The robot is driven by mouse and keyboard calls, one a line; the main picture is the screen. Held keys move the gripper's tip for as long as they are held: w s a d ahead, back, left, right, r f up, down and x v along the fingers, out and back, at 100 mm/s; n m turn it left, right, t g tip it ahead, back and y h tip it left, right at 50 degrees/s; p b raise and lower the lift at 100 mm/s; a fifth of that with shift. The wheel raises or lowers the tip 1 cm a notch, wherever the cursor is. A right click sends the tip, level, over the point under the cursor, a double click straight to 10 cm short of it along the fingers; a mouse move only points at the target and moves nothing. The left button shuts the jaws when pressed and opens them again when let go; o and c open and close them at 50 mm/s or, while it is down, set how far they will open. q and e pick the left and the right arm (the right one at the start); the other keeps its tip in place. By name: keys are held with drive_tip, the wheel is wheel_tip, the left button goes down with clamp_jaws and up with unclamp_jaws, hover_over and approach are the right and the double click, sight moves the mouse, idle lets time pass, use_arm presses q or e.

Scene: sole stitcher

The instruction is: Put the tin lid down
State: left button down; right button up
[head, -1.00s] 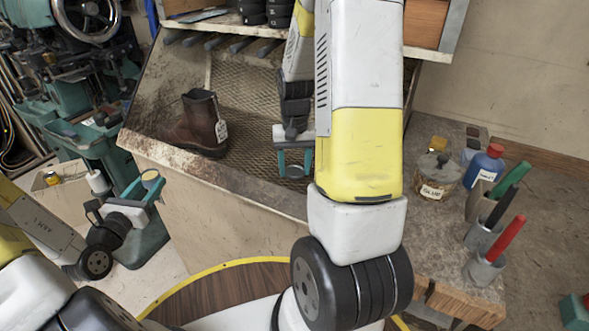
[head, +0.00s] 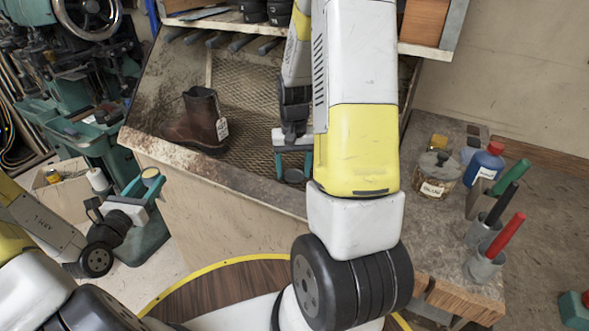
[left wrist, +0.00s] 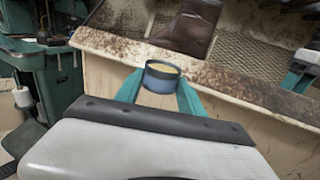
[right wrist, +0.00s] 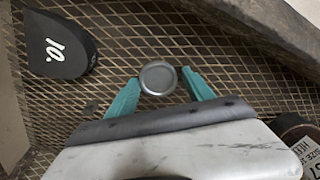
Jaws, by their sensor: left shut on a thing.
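The tin lid (right wrist: 158,77) is a small grey disc on the wire mesh; in the head view it is a dark disc (head: 294,176) just below my right gripper. My right gripper (right wrist: 160,84) is open above it, with one fingertip on each side and small gaps between them and the lid. My left gripper (left wrist: 160,88) is shut on an open, dark blue tin (left wrist: 161,78) with yellowish contents, held upright in front of the bench. In the head view the tin (head: 150,173) is small between the left fingertips.
A brown boot (head: 202,122) with a tag stands on the mesh bench (head: 245,100), left of my right gripper. A jar (head: 437,175), a blue bottle (head: 484,165) and tool cups stand at the right.

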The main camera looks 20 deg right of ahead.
sight(295, 174)
drive_tip(key=shift+s+d+f, duration=0.25)
drive_tip(key=shift+d, duration=0.05)
drive_tip(key=shift+r, duration=0.1)
use_arm(q)
drive_tip(key=shift+w, duration=0.1)
use_arm(e)
drive_tip(key=shift+w+r, duration=0.1)
drive_tip(key=shift+r, duration=0.25)
use_arm(q)
drive_tip(key=shift+d, duration=0.1)
use_arm(e)
wheel_tip(295, 174, up, 13)
drive_tip(key=s+a+r+n+t+y, duration=0.1)
drive_tip(key=s+a+r+t, duration=0.2)
drive_tip(key=s+a+r, duration=0.2)
drive_tip(key=s+a+r+n+t+y, duration=0.1)
drive_tip(key=s+a+r, duration=0.4)
drive_tip(key=s, duration=0.6)
drive_tip(key=shift+s+r+n+t, duration=0.2)
drive_tip(key=shift+r+n+t, duration=0.5)
drive_tip(key=shift+r+t, duration=0.25)
drive_tip(key=shift+d+f, duration=0.1)
